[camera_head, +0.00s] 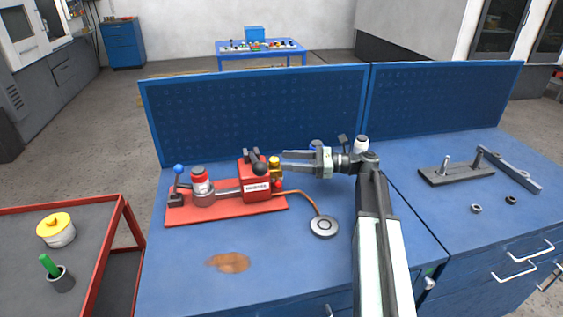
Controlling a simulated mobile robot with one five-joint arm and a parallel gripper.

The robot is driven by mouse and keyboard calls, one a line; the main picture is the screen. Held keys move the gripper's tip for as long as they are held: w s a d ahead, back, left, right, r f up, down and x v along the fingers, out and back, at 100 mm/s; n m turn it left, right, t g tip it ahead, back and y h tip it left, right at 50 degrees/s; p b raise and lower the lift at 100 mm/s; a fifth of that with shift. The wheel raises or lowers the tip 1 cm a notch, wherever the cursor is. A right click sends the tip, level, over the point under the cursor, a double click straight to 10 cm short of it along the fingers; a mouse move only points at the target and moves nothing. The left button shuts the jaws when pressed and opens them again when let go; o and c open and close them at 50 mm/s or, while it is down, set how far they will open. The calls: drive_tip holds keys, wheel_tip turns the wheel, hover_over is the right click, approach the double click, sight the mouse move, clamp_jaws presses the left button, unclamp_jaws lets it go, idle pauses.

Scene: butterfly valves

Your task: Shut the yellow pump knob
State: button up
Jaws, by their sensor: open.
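The red pump (257,182) stands on a red base plate (236,208) on the blue workbench. The small yellow knob (274,162) is on the right side of its block, with yellow-brass parts below it. My gripper (284,161) comes in from the right and points left, its two fingers apart. The fingertips are right beside the yellow knob; I cannot tell whether they touch it. Nothing shows between the fingers. How far the knob is turned is too small to tell.
A hose (306,197) runs to a round grey disc (323,227). A blue panel (255,115) stands behind. The bench front is clear around a brown stain (229,262).

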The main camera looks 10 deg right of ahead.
sight(274, 161)
drive_tip(key=shift+x, duration=1.4)
clamp_jaws()
drive_tip(key=shift+s+a+m+t+h, duration=0.15)
drive_tip(key=shift+s+m+t+h, duration=0.3)
drive_tip(key=shift+m+t, duration=0.55)
drive_tip(key=shift+m+t+h, duration=0.4)
drive_tip(key=shift+t+h, duration=0.05)
drive_tip(key=shift+t, duration=0.55)
drive_tip(key=shift+w+t, duration=0.15)
drive_tip(key=shift+t, duration=0.15)
unclamp_jaws()
